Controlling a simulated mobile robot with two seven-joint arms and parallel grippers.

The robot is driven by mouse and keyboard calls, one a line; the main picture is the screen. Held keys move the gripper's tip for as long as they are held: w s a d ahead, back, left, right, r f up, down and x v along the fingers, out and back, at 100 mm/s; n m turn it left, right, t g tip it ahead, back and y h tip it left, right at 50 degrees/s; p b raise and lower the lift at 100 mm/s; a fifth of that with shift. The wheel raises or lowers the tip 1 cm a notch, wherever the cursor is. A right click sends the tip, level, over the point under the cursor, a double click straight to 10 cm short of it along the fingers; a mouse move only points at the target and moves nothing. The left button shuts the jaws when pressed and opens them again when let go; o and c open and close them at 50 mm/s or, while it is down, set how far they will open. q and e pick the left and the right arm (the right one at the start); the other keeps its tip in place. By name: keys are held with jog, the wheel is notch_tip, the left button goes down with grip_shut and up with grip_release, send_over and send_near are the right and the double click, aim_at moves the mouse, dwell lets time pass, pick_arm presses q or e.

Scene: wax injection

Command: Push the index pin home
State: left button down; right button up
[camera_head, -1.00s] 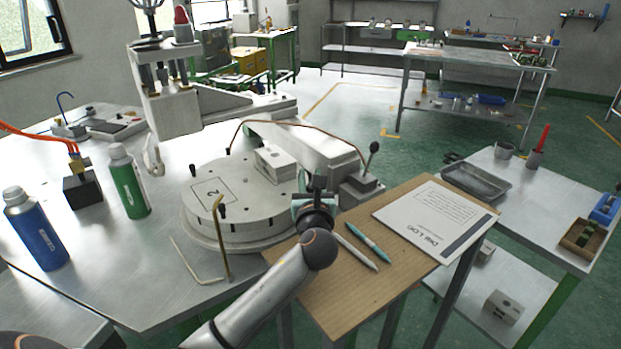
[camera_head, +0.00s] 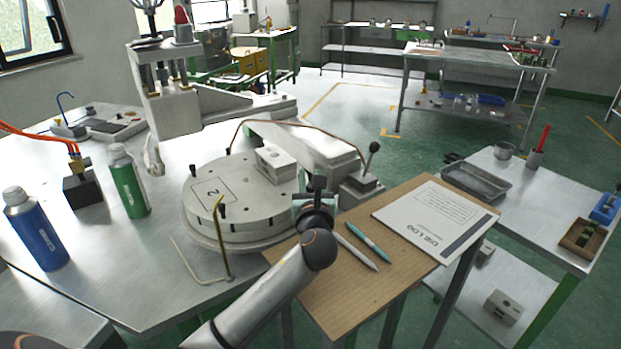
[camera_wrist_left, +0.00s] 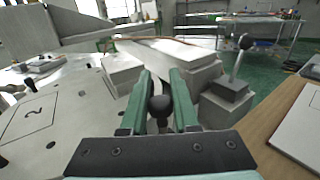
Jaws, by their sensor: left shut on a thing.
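The round turntable (camera_head: 240,222) stands on the metal bench with a panel marked "2" on its top and a pale block (camera_head: 275,161) at its back edge. My left gripper (camera_head: 314,194) is at the turntable's right edge. In the left wrist view, its green fingers (camera_wrist_left: 159,104) are shut on a black ball knob (camera_wrist_left: 160,107), which looks like the head of the index pin. The pin's shaft and its hole are hidden, so I cannot tell how deep it sits. My right gripper is not in view.
A lever with a black ball (camera_head: 374,147) rises from a block just right of the gripper. A brass-coloured bent rod (camera_head: 221,240) stands at the turntable's front. A wooden board (camera_head: 400,262) with pens and a sheet lies to the right. Green (camera_head: 128,182) and blue (camera_head: 36,230) bottles stand left.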

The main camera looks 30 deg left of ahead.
pick_arm(q)
notch_tip(320, 180, down, 2)
jog(key=shift+p, duration=0.4)
jog(key=c, duration=0.7)
grip_release()
jog(key=shift+o, duration=0.2)
jog(key=v, duration=1.2)
jog(key=shift+s+d, duration=0.15)
jog(key=shift+s, duration=0.1)
